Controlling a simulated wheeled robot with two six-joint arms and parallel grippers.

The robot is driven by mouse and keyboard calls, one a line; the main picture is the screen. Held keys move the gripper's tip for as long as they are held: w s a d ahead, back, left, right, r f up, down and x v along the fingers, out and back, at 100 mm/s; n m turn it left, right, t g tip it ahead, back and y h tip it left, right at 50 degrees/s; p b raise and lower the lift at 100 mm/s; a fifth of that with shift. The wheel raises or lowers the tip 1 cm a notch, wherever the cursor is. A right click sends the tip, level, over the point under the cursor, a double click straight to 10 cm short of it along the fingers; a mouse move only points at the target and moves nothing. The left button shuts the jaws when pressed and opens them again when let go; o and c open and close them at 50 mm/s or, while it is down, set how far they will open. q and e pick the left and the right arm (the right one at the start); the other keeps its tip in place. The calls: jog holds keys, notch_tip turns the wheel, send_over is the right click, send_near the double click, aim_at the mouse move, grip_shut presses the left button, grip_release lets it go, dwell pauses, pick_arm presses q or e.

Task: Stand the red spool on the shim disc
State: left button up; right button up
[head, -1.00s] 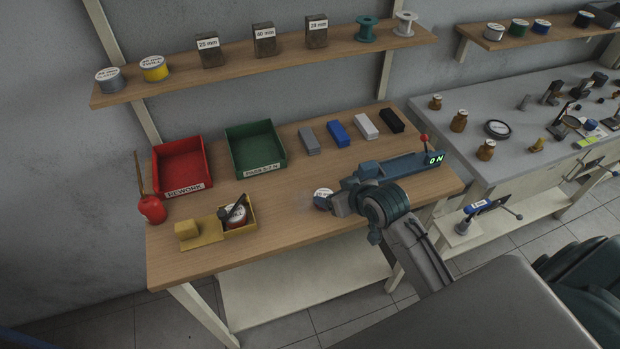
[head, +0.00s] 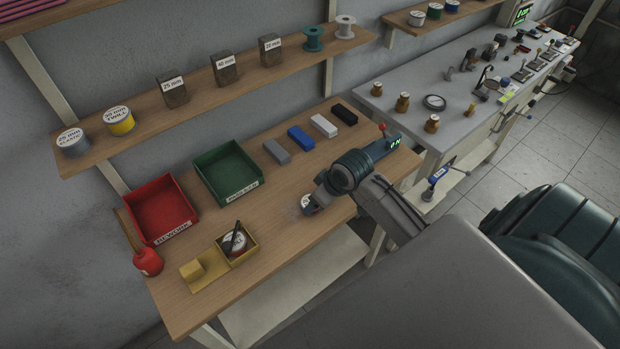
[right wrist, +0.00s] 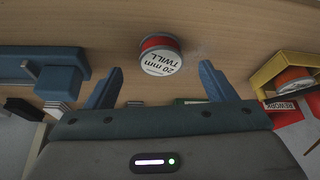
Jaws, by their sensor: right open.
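A red spool (right wrist: 160,55) with a white "20 mm TWILL" label stands on the wooden bench in the right wrist view. In the head view its white top (head: 306,202) shows, partly hidden by my right gripper (head: 314,204). In the right wrist view my right gripper (right wrist: 161,68) is open, its fingers spread wide either side of the spool's position and not touching it. A faint pale patch (right wrist: 194,48) lies beside the spool; I cannot tell whether it is the shim disc. My left gripper is not in view.
A yellow tray (head: 252,256) holds another red, white-labelled spool (head: 233,243) and a black item. Red (head: 190,213) and green (head: 250,168) bins and several coloured blocks stand behind. The bench front-middle is mostly clear.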

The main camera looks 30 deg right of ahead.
jog(key=shift+w+a+f+p, duration=0.35)
jog(key=shift+w+f+p, duration=0.25)
jog(key=shift+w+p, duration=0.15)
jog(key=shift+p+x, duration=0.3)
jog(key=shift+x, duration=0.85)
jog(key=shift+d+f, duration=0.1)
jog(key=shift+f, duration=0.2)
jog(key=shift+w, duration=0.1)
jog(key=shift+c, duration=0.3)
jog(key=c, duration=1)
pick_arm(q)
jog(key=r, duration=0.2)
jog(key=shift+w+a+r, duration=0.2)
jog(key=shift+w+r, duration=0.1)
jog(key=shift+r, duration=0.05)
pick_arm(e)
jog(key=shift+c, duration=0.7)
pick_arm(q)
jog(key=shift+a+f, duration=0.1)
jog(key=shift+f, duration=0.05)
